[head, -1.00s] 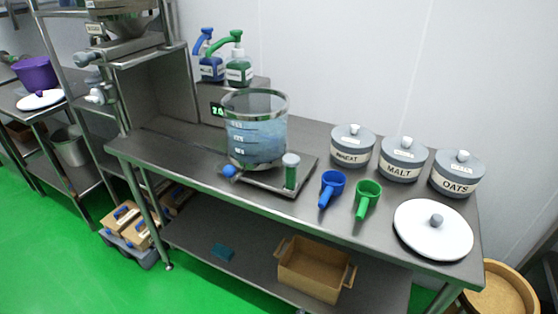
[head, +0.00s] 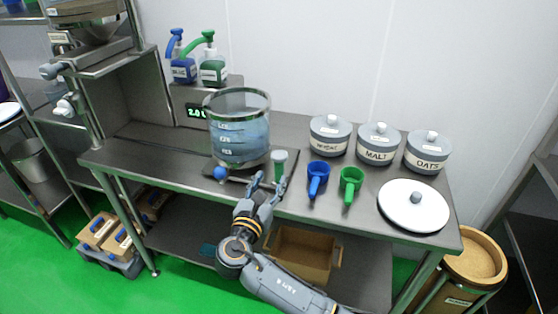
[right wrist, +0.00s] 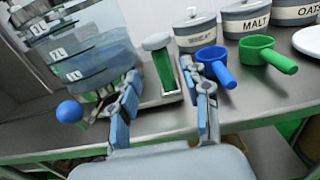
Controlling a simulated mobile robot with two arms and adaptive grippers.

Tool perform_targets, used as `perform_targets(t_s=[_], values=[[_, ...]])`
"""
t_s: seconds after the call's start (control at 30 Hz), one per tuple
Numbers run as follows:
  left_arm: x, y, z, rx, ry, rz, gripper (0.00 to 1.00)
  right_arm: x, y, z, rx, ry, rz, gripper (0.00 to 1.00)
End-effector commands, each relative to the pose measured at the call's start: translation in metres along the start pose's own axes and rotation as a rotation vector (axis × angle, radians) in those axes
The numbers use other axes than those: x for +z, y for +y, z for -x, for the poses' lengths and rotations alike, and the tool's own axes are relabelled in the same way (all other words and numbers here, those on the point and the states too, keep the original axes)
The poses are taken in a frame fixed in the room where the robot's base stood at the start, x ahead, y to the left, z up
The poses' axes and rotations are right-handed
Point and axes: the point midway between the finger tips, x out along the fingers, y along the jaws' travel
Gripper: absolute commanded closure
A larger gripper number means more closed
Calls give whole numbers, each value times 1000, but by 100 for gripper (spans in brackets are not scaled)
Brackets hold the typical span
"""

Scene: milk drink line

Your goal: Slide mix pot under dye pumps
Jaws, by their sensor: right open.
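The mix pot (head: 240,135) is a large clear graduated vessel with bluish liquid and a steel rim. It stands on a flat metal plate on the table and also shows in the right wrist view (right wrist: 85,50). A blue ball knob (head: 221,173) is at its lower front. The dye pumps, blue (head: 182,68) and green (head: 212,66), stand on a raised steel box behind the pot. My right gripper (head: 268,182) is open and empty at the table's front edge, in front of the pot. My left gripper is not in view.
Blue (head: 318,178) and green (head: 350,184) scoops lie right of the pot. Wheat (head: 330,136), malt (head: 378,146) and oats (head: 427,154) canisters stand behind them. A white lid (head: 413,207) lies at the right. The table left of the pot is clear.

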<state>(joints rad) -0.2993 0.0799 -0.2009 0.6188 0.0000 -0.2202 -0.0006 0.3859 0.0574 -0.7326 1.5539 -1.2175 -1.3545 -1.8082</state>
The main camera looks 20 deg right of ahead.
Motion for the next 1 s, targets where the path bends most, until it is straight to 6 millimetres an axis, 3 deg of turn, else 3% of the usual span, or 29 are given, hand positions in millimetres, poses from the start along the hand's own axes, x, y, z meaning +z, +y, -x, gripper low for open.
perform_targets(t_s=[0.2,0.4,0.6,0.87,1.0], values=[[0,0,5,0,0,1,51,1,-1,-49,-3,-1,2,53],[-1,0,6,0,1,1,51,0,0,-78,-1,0,0,53],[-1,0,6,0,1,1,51,-1,0,-90,1,2,-1,53],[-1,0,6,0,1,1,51,-1,0,-90,1,3,-1,53],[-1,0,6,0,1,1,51,-1,0,-90,1,2,-1,81]])
